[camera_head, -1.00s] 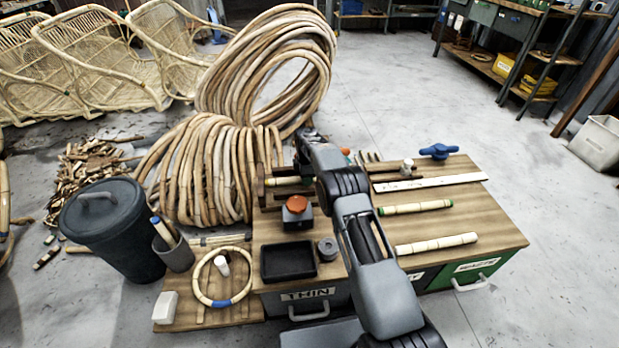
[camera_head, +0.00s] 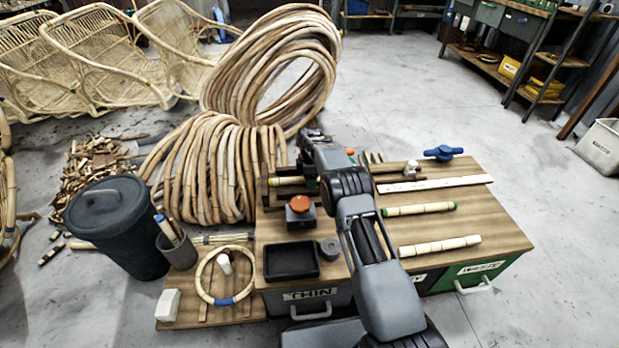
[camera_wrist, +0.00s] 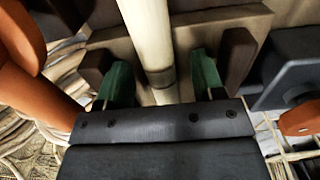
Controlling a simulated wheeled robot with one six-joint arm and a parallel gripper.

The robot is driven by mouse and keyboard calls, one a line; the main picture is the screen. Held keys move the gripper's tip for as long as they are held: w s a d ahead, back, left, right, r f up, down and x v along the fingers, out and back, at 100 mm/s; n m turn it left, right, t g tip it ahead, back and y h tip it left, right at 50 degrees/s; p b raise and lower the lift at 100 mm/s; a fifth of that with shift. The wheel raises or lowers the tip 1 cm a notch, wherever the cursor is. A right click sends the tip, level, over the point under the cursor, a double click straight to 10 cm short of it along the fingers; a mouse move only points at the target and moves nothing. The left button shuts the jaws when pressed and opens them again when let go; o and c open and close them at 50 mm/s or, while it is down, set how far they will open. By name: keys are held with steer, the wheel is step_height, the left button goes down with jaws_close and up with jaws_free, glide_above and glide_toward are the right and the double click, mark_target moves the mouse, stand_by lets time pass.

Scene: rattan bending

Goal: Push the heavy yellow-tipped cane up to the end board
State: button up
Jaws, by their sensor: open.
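A pale cane (camera_head: 289,181) lies at the left of the wooden bench top, its left end close to an upright brown board (camera_head: 263,191). I cannot tell whether they touch, and its tip colour is unclear. In the wrist view this cane (camera_wrist: 148,30) runs lengthwise between the green pads of my open gripper (camera_wrist: 160,80), with gaps on both sides. In the head view my arm hides most of the gripper. Two more canes lie to the right: one with green ends (camera_head: 419,209) and a cream one (camera_head: 439,245) with pale yellowish ends.
An orange-knobbed block (camera_head: 299,212), a black tray (camera_head: 291,261) and a grey cylinder (camera_head: 330,248) stand in front of the cane. A white ruler (camera_head: 434,183) and a blue-handled tool (camera_head: 443,153) lie at the back right. Cane coils (camera_head: 205,175) stand close on the left.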

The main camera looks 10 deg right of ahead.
step_height(320, 180, up, 14)
steer(key=p, duration=0.4)
steer(key=shift+f, duration=0.15)
steer(key=shift+p, duration=0.3)
steer(key=s+d+r+m+t+p, duration=0.1)
steer(key=s+r+m+p, duration=0.3)
steer(key=r, duration=0.6)
steer(key=s+d+r+m+p, duration=0.1)
steer(key=s+r+p, duration=0.35)
steer(key=r, duration=0.55)
steer(key=s+d+r+m+t+p, duration=0.1)
steer(key=s+r+m+p, duration=0.3)
steer(key=r, duration=0.5)
steer(key=s+r+m+p, duration=0.3)
steer(key=s+r+p, duration=0.1)
steer(key=s, duration=0.4)
steer(key=s+d+r+m+t+p, duration=0.1)
steer(key=s+r+m+p, duration=0.1)
steer(key=s+r+p, duration=0.3)
steer(key=s+d+r+m+p, duration=0.1)
steer(key=s+r+m+p, duration=0.2)
steer(key=s, duration=1)
step_height(320, 180, up, 2)
steer(key=p, duration=0.4)
steer(key=shift+d+m+t, duration=0.15)
steer(key=shift+m+t, duration=0.15)
steer(key=shift+r, duration=0.1)
